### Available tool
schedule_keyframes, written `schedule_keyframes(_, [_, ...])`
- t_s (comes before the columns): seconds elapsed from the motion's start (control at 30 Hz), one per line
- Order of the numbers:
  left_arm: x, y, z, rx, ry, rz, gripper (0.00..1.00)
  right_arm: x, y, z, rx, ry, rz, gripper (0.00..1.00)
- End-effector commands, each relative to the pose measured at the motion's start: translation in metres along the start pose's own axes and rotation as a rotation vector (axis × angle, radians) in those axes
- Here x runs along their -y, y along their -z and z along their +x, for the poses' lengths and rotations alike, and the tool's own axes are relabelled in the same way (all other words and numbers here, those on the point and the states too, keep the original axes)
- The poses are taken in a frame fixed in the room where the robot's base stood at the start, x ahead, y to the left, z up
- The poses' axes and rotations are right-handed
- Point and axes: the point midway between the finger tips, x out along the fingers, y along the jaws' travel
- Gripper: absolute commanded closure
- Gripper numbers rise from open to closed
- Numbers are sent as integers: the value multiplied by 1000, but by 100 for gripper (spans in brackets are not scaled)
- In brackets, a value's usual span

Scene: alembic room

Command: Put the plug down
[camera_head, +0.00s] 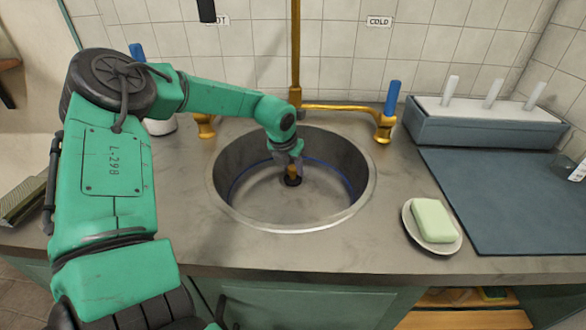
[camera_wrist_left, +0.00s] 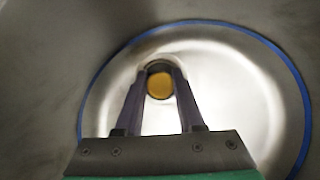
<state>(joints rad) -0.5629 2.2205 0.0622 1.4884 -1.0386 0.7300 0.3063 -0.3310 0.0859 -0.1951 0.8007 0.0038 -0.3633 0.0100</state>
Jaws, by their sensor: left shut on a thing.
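The plug (camera_head: 292,180) is a small dark disc with an orange-brown top, low in the round metal sink (camera_head: 240,208), near the middle of its floor. My left gripper (camera_head: 291,168) reaches down into the sink and is shut on the plug. In the left wrist view the plug's round yellow-orange top (camera_wrist_left: 160,86) shows between the fingertips of my left gripper (camera_wrist_left: 160,82). Whether the plug touches the sink floor or sits in the drain cannot be told; the drain itself is hidden. My right gripper is not in view.
A brass tap with blue handles (camera_head: 392,98) stands behind the sink. Green soap on a white dish (camera_head: 410,222) is at the right. A blue-grey mat (camera_head: 500,190) and a rack (camera_head: 490,122) lie further right. A blue line rings the inside of the sink.

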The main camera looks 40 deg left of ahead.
Motion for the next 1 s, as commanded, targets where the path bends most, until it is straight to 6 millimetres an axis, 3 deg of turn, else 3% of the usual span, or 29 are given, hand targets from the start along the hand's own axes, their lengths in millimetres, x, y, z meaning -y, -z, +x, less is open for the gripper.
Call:
schedule_keyframes(0.47, [0,1,4,2,0,0,100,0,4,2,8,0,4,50])
schedule_keyframes(0.5, [0,1,4,2,0,0,51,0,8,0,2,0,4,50])
schedule_keyframes(0.57, [0,1,4,2,0,0,32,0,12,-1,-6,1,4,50])
schedule_keyframes(0.93, [0,0,2,1,0,0,32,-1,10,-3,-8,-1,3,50])
schedule_keyframes(1.0, [0,-1,-2,2,1,0,32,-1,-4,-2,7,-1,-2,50])
